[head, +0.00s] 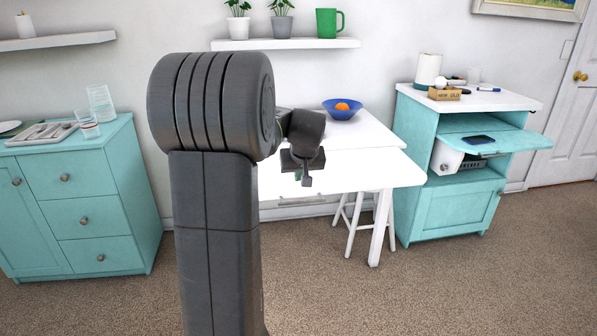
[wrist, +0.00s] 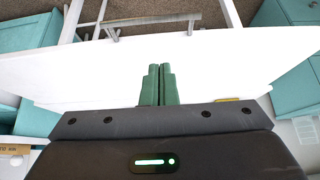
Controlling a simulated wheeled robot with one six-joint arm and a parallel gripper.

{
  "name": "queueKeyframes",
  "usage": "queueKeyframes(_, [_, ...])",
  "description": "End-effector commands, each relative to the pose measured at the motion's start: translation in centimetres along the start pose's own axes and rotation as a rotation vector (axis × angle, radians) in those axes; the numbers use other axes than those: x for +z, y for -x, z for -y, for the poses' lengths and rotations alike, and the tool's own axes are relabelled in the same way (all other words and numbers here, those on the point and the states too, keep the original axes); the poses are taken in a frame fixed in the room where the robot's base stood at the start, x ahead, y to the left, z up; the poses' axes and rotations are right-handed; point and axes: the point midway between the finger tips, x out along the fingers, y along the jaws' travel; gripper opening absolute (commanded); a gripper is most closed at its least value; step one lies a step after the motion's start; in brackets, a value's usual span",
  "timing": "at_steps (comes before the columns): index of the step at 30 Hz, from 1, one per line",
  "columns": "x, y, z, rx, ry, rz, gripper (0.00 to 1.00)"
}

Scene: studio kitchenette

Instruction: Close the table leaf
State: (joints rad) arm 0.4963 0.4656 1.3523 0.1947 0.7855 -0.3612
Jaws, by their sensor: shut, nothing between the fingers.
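The white table (head: 360,128) stands against the wall, and its white leaf (head: 385,172) extends toward me at its front, looking about level with the top. A seam runs between the two parts. In the wrist view a broad white panel (wrist: 70,75), which looks like the table or leaf, fills the middle. My gripper (head: 306,180) is over the leaf area in the head view. Its green fingers (wrist: 158,68) are together and empty in the wrist view, pointing across the white panel. I cannot tell whether they touch it. My arm hides the table's left part.
A blue bowl (head: 342,114) with an orange fruit sits on the table's back part. A white stool (head: 353,212) stands underneath. Teal cabinets stand at left (head: 85,205) and right (head: 450,210); the right one has a pulled-out shelf (head: 515,143). The carpet in front (head: 430,285) is clear.

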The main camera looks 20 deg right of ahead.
Motion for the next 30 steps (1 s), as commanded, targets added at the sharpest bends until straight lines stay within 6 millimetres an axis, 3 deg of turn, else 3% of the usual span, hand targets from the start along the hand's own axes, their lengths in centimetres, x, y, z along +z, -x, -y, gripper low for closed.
queueKeyframes(3, [0.2,-3.0,0.1,-0.002,0.0,0.003,0.0])
queueKeyframes(10, [2.0,-5.8,0.1,-0.001,-0.002,0.002,0.0])
queueKeyframes(30, [2.8,-7.0,0.1,-0.001,-0.001,-0.005,0.0])
